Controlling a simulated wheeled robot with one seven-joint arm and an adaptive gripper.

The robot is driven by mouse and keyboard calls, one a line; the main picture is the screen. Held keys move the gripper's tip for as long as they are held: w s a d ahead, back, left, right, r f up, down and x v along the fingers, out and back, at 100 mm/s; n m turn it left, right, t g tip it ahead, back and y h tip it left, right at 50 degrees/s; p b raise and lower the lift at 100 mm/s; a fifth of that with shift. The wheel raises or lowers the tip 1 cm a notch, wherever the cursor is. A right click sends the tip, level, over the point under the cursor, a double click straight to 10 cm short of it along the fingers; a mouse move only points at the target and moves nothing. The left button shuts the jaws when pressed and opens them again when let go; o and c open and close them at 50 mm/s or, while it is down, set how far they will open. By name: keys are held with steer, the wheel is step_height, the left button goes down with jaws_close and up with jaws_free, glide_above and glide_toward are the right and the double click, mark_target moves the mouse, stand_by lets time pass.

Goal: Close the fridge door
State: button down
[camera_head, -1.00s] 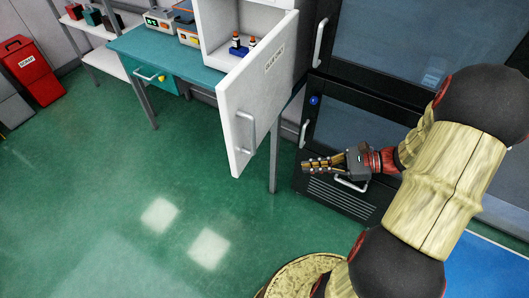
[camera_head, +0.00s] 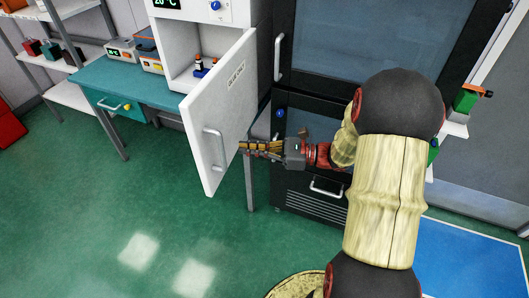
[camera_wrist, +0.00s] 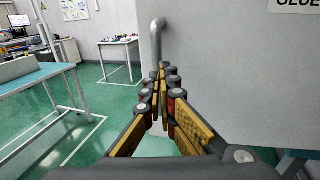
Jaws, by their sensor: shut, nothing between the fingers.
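The white fridge (camera_head: 180,65) stands on the teal bench, and its door (camera_head: 225,120) is wide open, swung out toward the front. A grey bar handle (camera_head: 215,152) is on the door's outer face, near its free edge. My gripper (camera_head: 243,149) is shut and empty. Its fingertips point left at the lower part of the door's outer face; I cannot tell whether they touch it. In the wrist view the fingertips (camera_wrist: 164,80) are in front of the grey-looking door panel (camera_wrist: 225,90), just below and beside the handle (camera_wrist: 157,40).
Small bottles (camera_head: 200,66) stand inside the fridge. A dark cabinet (camera_head: 315,150) with handles is behind my arm, right of the fridge. The teal bench (camera_head: 100,78) carries devices at the left. The green floor (camera_head: 100,220) in front is clear.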

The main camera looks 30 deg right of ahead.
steer(key=x, duration=0.4)
steer(key=shift+b, duration=0.4)
steer(key=shift+w, duration=0.1)
